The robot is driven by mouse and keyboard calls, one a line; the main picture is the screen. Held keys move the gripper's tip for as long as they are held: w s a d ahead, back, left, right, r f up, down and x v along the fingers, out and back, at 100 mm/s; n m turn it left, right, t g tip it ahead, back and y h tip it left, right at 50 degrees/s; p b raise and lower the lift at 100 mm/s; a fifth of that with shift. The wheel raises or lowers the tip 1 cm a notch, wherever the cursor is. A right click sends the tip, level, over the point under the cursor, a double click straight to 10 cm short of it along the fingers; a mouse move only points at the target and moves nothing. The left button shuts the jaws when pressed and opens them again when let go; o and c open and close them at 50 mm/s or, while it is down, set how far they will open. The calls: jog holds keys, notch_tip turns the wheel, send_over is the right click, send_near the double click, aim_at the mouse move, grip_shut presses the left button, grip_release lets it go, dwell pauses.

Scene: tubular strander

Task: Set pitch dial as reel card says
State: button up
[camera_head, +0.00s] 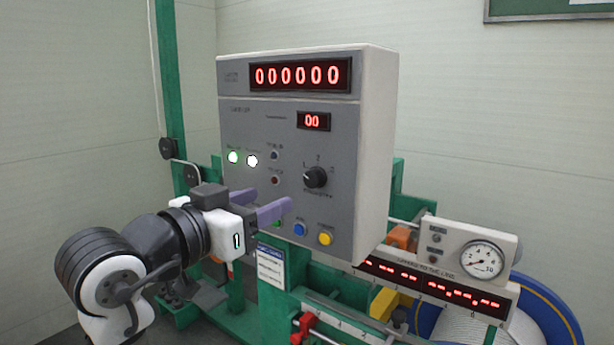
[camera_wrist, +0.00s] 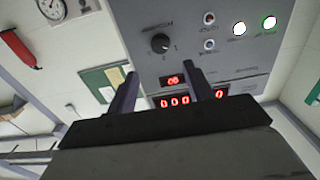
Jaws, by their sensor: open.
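The pitch dial appears to be the black round knob (camera_head: 315,177) on the grey face of the control box (camera_head: 290,140), with small numbers around its top. Which number it points at is too small to tell. In the wrist view the knob (camera_wrist: 160,43) appears upside down, beyond the fingers. My gripper (camera_head: 274,199) is open and empty, its purple fingers in front of the panel, left of and below the knob. The fingers also show in the wrist view (camera_wrist: 162,76), apart from the knob. I cannot make out a reel card for certain; a small blue-and-white label (camera_head: 271,266) hangs below the box, unreadable.
Red displays read 000000 (camera_head: 300,76) and 00 (camera_head: 314,121). Lit buttons (camera_head: 242,159) sit left of the knob; blue (camera_head: 299,230) and yellow (camera_head: 325,239) buttons below. A gauge (camera_head: 483,260) and a blue-rimmed reel (camera_head: 551,307) stand at right. A green board (camera_head: 540,10) hangs behind.

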aim_at(310, 181)
jog(key=p+x, duration=0.2)
jog(key=x, duration=0.9)
jog(key=shift+w+d+p, duration=0.15)
jog(key=shift+w+p, duration=0.05)
jog(key=shift+p, duration=0.2)
jog(key=shift+c, duration=0.4)
jog(key=c, duration=0.9)
jog(key=shift+m+b, duration=0.3)
jog(key=shift+b, duration=0.05)
jog(key=shift+f+m+b, duration=0.15)
jog(key=shift+m+b, duration=0.65)
jog(key=shift+m, duration=0.2)
jog(key=m+b, duration=0.2)
jog(key=m, duration=0.1)
jog(key=shift+m, duration=0.3)
jog(key=m+b, duration=0.3)
jog(key=m, duration=0.2)
jog(key=shift+m, duration=0.3)
